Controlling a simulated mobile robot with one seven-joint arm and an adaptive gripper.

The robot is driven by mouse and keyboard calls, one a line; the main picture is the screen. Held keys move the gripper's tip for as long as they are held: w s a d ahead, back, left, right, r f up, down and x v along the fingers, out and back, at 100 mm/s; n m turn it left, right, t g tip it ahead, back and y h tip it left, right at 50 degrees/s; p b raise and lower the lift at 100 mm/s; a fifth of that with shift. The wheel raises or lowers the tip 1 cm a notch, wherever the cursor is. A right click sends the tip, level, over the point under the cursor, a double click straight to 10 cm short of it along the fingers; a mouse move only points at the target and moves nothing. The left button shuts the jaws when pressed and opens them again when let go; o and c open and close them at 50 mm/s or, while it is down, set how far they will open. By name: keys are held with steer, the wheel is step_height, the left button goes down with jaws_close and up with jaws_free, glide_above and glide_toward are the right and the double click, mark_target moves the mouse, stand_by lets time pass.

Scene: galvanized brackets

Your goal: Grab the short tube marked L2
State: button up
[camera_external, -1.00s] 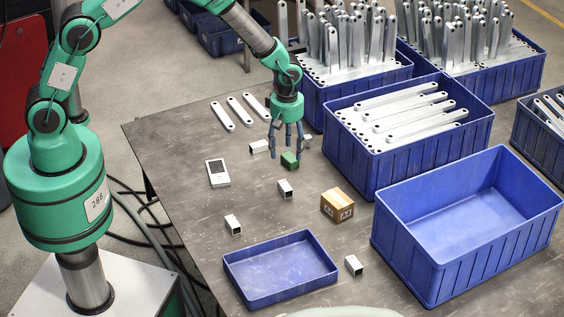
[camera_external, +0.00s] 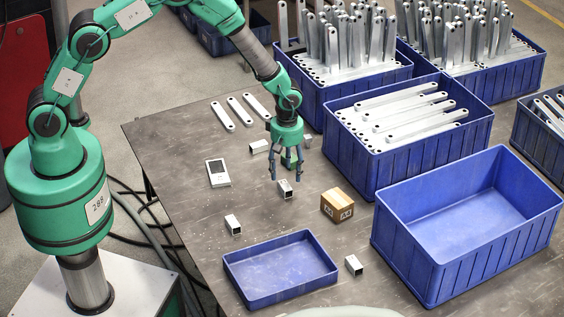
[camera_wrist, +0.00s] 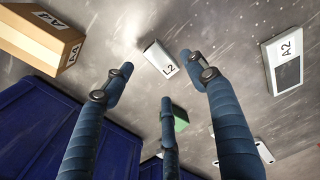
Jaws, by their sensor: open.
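The short tube marked L2 (camera_wrist: 160,59) is a white, square-section piece lying on the table; its label reads clearly in the wrist view. In the external view this tube (camera_external: 285,188) lies just below my gripper (camera_external: 286,177). My gripper has three blue fingers, spread open and empty. In the wrist view my gripper (camera_wrist: 150,85) has the tube beyond its fingertips, between the two upper fingers. I see no finger closed on it.
A green block (camera_wrist: 181,119) is close behind one finger. A cardboard box (camera_external: 337,205) marked A4 and a white device (camera_external: 218,172) marked A2 lie either side. Other short tubes (camera_external: 233,224) are scattered around. A shallow blue tray (camera_external: 280,295) is in front; deep blue bins (camera_external: 405,255) stand right.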

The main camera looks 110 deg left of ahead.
mark_target(288, 185)
steer(key=shift+w+f+b, duration=0.15)
steer(key=shift+f+b, duration=0.5)
steer(key=shift+f, duration=1.9)
steer(key=c, duration=1.3)
